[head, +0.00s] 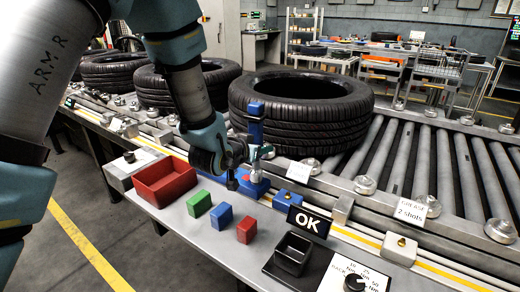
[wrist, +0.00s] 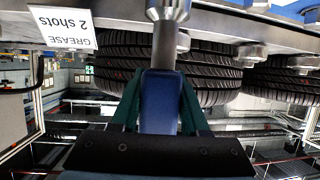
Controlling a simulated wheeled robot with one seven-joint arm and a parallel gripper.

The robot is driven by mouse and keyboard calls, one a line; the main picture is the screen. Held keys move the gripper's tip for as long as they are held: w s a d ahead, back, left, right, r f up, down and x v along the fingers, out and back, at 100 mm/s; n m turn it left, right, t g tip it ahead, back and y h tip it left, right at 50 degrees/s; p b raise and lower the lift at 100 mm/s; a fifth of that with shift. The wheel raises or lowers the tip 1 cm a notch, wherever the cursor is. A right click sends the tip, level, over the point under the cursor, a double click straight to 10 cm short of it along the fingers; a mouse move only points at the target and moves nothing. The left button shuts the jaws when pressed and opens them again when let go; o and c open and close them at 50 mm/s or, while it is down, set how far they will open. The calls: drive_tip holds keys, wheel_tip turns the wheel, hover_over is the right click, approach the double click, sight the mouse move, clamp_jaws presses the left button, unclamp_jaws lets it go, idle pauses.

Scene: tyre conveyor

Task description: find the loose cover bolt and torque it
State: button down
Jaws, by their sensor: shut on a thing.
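My gripper (head: 258,153) is over the near edge of the conveyor's front rail. In the wrist view, its two green fingers (wrist: 160,108) are shut on a blue-handled tool (wrist: 160,90) with a grey shaft and a wide metal end. Several round metal cover bolts (head: 365,185) line the front rail, also in the wrist view (wrist: 250,50). I cannot tell which is loose.
Tyres (head: 300,112) lie on the rollers behind the rail. A grease tag (head: 412,210) hangs on the rail.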

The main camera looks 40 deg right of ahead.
drive_tip(key=shift+r+p, duration=1.4)
drive_tip(key=shift+r, duration=1.55)
